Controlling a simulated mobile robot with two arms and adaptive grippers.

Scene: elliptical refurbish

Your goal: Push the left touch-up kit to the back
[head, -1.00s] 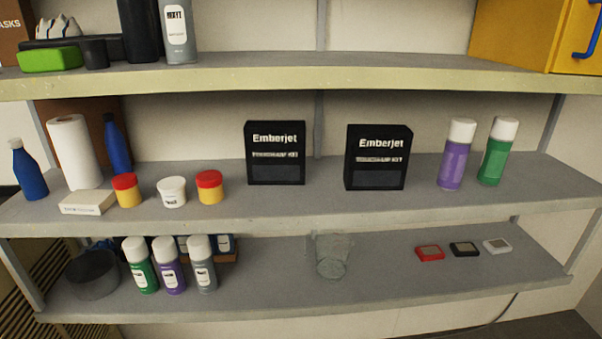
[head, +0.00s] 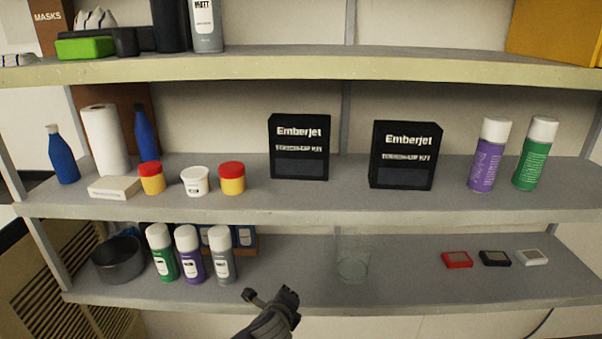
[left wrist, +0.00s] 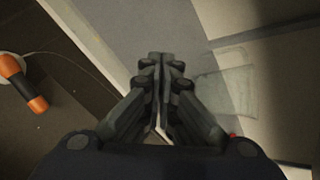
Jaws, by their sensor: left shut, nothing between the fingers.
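The left touch-up kit (head: 299,172) is a black upright "Emberjet" box on the middle shelf, left of centre. A matching right touch-up kit (head: 402,181) stands to its right with a gap between them. My left gripper (head: 270,296) is low in front of the bottom shelf, below the left kit and well apart from it. In the left wrist view its fingers (left wrist: 166,62) are together with nothing between them. Neither kit is seen in the left wrist view. My right gripper is not in view.
On the middle shelf (head: 350,205), a red-lidded jar (head: 232,179) stands left of the left kit, and purple (head: 488,155) and green spray cans (head: 536,153) stand at the right. A clear container (head: 353,262) is on the bottom shelf near my gripper. The upper shelf (head: 400,70) is overhead.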

